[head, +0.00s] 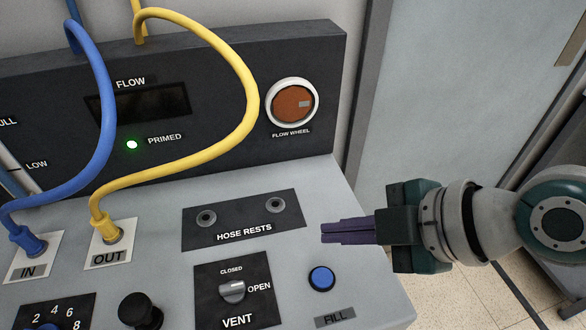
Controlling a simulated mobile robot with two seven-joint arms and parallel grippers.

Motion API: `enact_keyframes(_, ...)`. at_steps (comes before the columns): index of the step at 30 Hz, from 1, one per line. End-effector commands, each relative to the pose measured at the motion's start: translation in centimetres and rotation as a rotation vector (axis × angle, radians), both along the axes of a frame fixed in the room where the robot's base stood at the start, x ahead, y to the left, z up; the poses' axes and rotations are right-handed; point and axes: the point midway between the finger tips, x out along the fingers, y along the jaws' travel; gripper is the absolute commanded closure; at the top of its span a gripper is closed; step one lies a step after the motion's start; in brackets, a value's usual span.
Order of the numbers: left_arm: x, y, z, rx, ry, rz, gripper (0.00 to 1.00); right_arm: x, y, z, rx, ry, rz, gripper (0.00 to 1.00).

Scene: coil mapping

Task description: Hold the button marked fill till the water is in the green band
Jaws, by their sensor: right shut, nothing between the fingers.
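The blue round fill button (321,278) sits on the grey panel top, with the label FILL (334,317) just below it. My right gripper (324,233) comes in from the right with its purple fingers shut and empty. Its fingertips show above the button in the picture, apart from it. The button looks raised. At the left edge, part of a gauge with the markings LOW and a cut-off "ULL" shows; the water and the green band cannot be made out. My left gripper is not in view.
A blue hose (104,120) plugs into IN and a yellow hose (250,100) into OUT. The vent knob (232,290), a black knob (140,311) and the empty hose rests (243,219) are on the panel. The PRIMED light (132,145) glows green; the flow display (145,103) is dark.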

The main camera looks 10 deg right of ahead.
Motion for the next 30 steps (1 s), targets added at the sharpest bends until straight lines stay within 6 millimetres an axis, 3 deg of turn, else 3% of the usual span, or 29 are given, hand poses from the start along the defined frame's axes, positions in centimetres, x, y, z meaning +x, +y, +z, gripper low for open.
enact_keyframes(8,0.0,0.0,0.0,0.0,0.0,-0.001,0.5,0.0,0.0,0.0,0.0,0.001,0.0,1.0)
enact_keyframes(14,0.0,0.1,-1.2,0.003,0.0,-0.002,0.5,0.0,0.0,-1.3,0.001,0.002,-0.002,1.0)
enact_keyframes(30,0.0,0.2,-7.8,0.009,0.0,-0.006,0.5,0.0,0.0,-8.3,-0.001,0.002,-0.001,1.0)
